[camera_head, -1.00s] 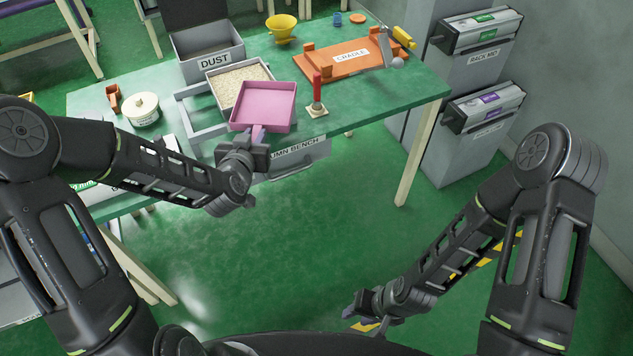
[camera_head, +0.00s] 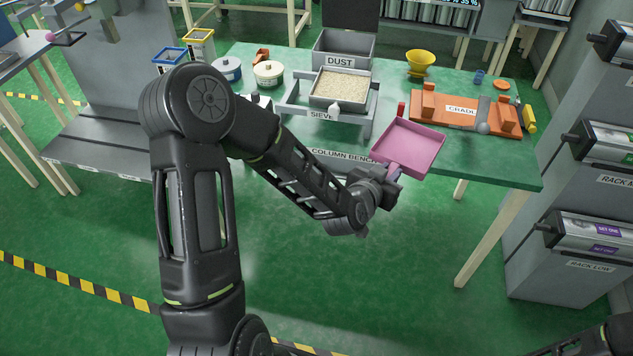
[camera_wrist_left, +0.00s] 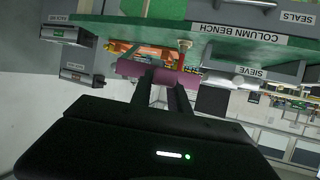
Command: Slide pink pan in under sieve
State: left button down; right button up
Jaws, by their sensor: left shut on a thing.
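The pink pan (camera_head: 408,148) is a square, shallow, empty tray. My left gripper (camera_head: 392,174) is shut on its handle and holds it at the bench's front edge, right of the sieve stand. The pan also shows in the left wrist view (camera_wrist_left: 150,70), edge-on beyond the fingers (camera_wrist_left: 163,80). The sieve (camera_head: 341,89), a grey square tray of pale grains, sits on a grey stand (camera_head: 290,103) marked SIEVE. The pan is apart from the stand. Part of my right arm (camera_head: 592,344) shows at the bottom right; its fingers cannot be made out.
The green bench (camera_head: 480,160) also bears a grey DUST bin (camera_head: 345,48), a yellow funnel (camera_head: 421,62), an orange cradle (camera_head: 450,108) and lidded tubs (camera_head: 268,72). A red-handled tool (camera_head: 401,109) stands just behind the pan. Rack cabinets (camera_head: 570,240) stand to the right.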

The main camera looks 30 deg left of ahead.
pick_arm(q)
jog(key=shift+d, duration=0.2)
jog(key=shift+a, duration=0.1)
jog(key=shift+a+f+b, duration=0.3)
jog(key=shift+f, duration=0.1)
jog(key=s+a+f+n+y+b, duration=0.1)
jog(key=a+f+b, duration=0.3)
jog(key=a, duration=0.7)
jog(key=s+a+f+n+y+b, duration=0.2)
jog(key=a+f+b, duration=0.3)
jog(key=a, duration=0.6)
jog(key=shift+a+n+g+y+b, duration=0.2)
jog(key=shift+n+g+y+b, duration=0.15)
jog(key=shift+y, duration=0.35)
jog(key=shift+s, duration=0.1)
